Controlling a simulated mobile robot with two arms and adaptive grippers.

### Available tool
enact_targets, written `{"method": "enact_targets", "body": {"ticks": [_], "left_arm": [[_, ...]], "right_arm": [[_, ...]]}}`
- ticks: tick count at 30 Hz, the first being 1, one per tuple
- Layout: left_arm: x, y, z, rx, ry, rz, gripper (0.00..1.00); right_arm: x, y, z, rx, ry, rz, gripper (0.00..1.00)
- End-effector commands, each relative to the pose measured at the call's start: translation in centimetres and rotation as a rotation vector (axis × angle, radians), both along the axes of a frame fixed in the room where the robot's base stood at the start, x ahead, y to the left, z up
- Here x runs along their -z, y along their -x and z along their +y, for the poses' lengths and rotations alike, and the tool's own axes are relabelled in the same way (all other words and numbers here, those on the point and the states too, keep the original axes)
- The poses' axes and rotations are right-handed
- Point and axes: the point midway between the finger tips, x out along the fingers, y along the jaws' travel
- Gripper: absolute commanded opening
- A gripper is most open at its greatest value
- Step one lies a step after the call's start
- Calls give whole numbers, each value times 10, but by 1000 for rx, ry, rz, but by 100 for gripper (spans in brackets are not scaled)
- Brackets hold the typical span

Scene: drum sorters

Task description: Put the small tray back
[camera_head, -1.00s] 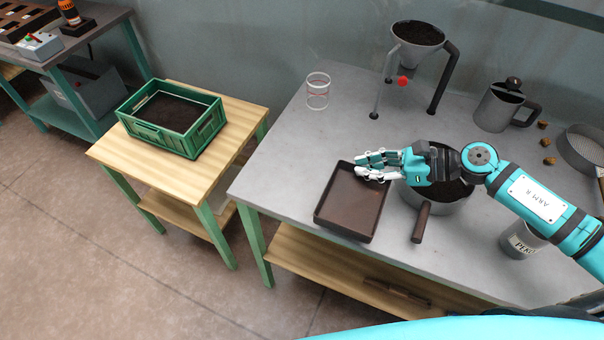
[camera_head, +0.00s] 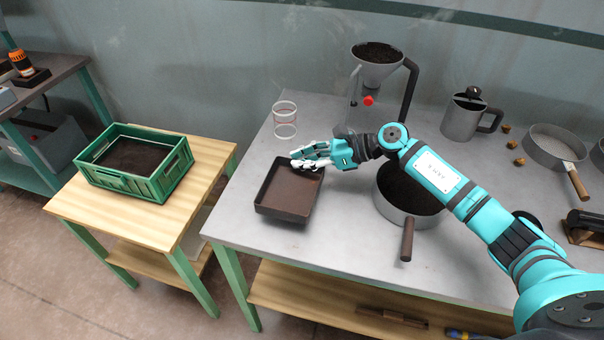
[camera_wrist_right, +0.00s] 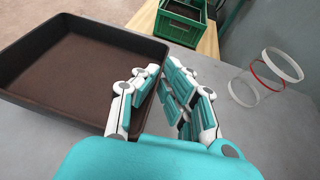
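The small tray (camera_head: 278,208) is dark brown, shallow and empty, near the left side of the grey worktable in the head view. It fills the upper left of the right wrist view (camera_wrist_right: 140,38). My right gripper (camera_head: 306,157) is at its far edge, close to the far right corner, with fingers on both sides of the wall. In the wrist view my right gripper (camera_wrist_right: 160,82) shows a narrow gap between its fingers, which appear closed on the tray wall; the exact contact is partly hidden. I cannot tell if the tray is clear of the tabletop. My left gripper is not in view.
A clear cylinder (camera_head: 285,122) stands behind the tray. A pan of soil (camera_head: 408,214) is to its right, under my arm. A funnel stand (camera_head: 378,72) and a jug (camera_head: 462,118) are behind. A green crate of soil (camera_head: 158,187) sits on the wooden side table (camera_head: 70,203).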

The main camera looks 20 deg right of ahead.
Motion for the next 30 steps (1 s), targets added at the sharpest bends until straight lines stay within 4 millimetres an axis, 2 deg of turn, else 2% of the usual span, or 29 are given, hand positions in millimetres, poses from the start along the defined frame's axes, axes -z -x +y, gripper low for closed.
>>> {"method": "enact_targets", "body": {"ticks": [4, 10, 20, 26, 30], "left_arm": [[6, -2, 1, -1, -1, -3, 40], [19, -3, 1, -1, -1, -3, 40], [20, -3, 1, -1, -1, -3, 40], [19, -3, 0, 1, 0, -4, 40], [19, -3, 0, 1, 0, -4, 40]], "right_arm": [[10, -2, 1, 0, -1, 3, 0], [36, -2, 1, 0, -2, 2, 0], [38, -2, 0, 0, 0, 1, 0], [37, -2, 0, 0, 0, 1, 26], [36, -2, 0, 0, 0, 1, 29]]}}
